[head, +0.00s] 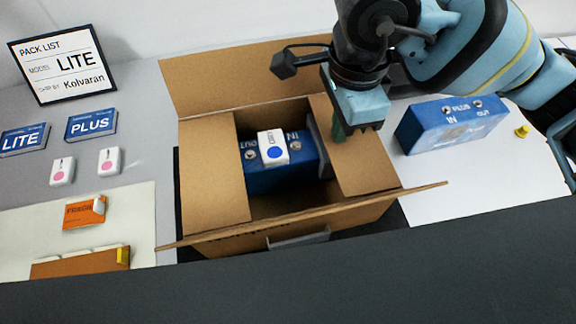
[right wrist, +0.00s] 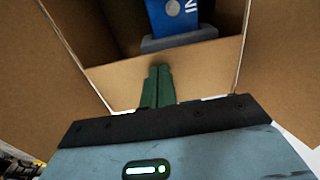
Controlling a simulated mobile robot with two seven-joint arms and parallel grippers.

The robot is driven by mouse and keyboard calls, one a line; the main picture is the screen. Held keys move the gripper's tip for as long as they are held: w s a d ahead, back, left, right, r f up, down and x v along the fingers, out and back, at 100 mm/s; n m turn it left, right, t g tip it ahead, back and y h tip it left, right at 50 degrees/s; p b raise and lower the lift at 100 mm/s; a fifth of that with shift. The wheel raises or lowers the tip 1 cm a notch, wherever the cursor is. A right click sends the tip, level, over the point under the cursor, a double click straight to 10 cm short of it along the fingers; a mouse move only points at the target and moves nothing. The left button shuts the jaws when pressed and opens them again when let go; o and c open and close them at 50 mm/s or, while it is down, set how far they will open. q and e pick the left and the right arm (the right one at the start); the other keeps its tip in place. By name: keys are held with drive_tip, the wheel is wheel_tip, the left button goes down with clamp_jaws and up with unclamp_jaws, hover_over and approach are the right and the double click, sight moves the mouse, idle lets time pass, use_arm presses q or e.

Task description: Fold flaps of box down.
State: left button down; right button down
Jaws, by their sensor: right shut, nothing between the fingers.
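An open cardboard box (head: 285,225) stands in the middle of the table with a blue analyser (head: 285,178) and a white packet with a blue dot (head: 273,148) inside. Its left flap (head: 212,170) and right flap (head: 362,165) lean inward over the opening. The back flap (head: 245,75) stands up and the front flap (head: 300,217) sticks out toward me. My right gripper (head: 339,132) is shut and empty at the right flap. In the right wrist view its green fingertips (right wrist: 159,85) are together against or just above a cardboard flap (right wrist: 205,75). My left gripper is not in view.
A blue PLUS unit (head: 450,122) sits on a white mat to the right, with a small yellow piece (head: 522,131) beside it. Booklets (head: 92,124), white packets (head: 109,161), an orange label pack (head: 85,212) and a pack list sign (head: 63,65) are at left.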

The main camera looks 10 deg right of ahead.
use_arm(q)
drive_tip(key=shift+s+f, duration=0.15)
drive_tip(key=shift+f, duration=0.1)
use_arm(e)
drive_tip(key=shift+f, duration=0.35)
idle(0.3)
